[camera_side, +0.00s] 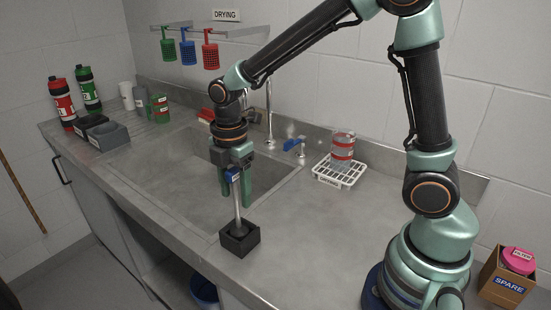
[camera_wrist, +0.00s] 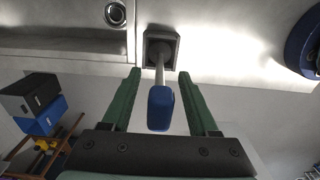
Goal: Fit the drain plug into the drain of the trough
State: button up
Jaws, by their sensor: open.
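A thin grey rod with a blue handle (camera_side: 232,174), apparently the drain plug, stands upright in a black block (camera_side: 240,241) on the counter's front edge. In the wrist view the blue handle (camera_wrist: 160,108) lies between the two green fingers of my gripper (camera_wrist: 159,74), with a gap on each side. My gripper (camera_side: 237,198) is open, pointing down, and holds nothing. The rod's lower end is hidden in the block. The trough (camera_side: 170,168) is a sunken steel basin left of the block. Its round drain (camera_wrist: 115,14) shows in the wrist view; I cannot make it out in the side view.
A faucet (camera_side: 269,115) and a blue-handled tap (camera_side: 294,144) stand behind the trough. Bottles (camera_side: 62,102) and dark trays (camera_side: 107,134) stand at the left. The front counter right of the block is clear.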

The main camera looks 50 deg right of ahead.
jog(key=shift+f, duration=0.2)
grip_shut()
dwell(1.3)
